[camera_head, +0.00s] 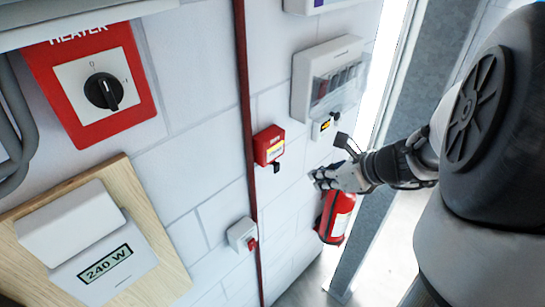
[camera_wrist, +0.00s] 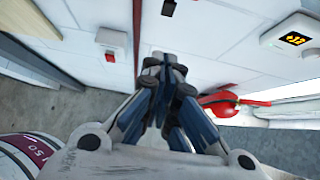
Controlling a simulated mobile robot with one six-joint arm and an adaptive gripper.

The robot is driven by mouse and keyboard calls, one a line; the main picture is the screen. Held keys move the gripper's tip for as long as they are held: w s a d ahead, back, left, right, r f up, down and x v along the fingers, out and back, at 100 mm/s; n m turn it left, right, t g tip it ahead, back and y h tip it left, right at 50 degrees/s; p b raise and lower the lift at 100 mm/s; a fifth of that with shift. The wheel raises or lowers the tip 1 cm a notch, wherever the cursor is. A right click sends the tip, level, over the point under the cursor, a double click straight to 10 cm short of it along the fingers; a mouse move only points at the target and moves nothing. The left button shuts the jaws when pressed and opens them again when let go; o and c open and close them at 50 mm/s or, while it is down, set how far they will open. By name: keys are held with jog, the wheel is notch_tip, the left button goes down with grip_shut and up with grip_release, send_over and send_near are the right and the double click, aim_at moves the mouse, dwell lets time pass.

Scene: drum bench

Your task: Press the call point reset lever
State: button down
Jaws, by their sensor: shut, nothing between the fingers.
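The call point is a small red box (camera_head: 269,145) with a pale yellow label, on the white block wall in the head view. Its small dark lever (camera_head: 277,167) hangs at the lower right of the box. In the wrist view a dark piece that looks like the lever (camera_wrist: 169,7) shows at the top edge; most of the call point is out of that view. My gripper (camera_head: 315,178) is shut and empty, to the right of and slightly below the lever, apart from it in the picture. Its closed fingertips show in the wrist view (camera_wrist: 163,62), below the lever.
A dark red pipe (camera_head: 246,110) runs down the wall just left of the call point. A white switch box (camera_head: 240,234) sits lower. A fire extinguisher (camera_head: 336,217) is below my gripper. A breaker box (camera_head: 326,78) and small display unit (camera_head: 325,125) are upper right; a heater switch (camera_head: 92,84) is left.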

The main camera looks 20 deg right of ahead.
aim_at(278, 170)
jog(key=w+r+x, duration=0.1)
jog(key=r+x, duration=0.1)
jog(key=x, duration=0.9)
jog(key=shift+w+a+f, duration=0.25)
jog(key=shift+w+a, duration=0.2)
jog(key=shift+w, duration=0.2)
jog(key=shift+w+a+r+t+y+b, duration=0.15)
jog(key=shift+t+b, duration=0.35)
jog(key=shift+b, duration=1.2)
jog(key=shift+w+d+r+t+y+b, duration=0.2)
jog(key=shift+t+b, duration=0.3)
jog(key=shift+b, duration=1.2)
jog(key=shift+w+a+r+t+y+b, duration=0.1)
jog(key=shift+a+t+y+b, duration=0.3)
jog(key=shift+b, duration=1.3)
jog(key=shift+d, duration=0.2)
jog(key=shift+s+f, duration=0.1)
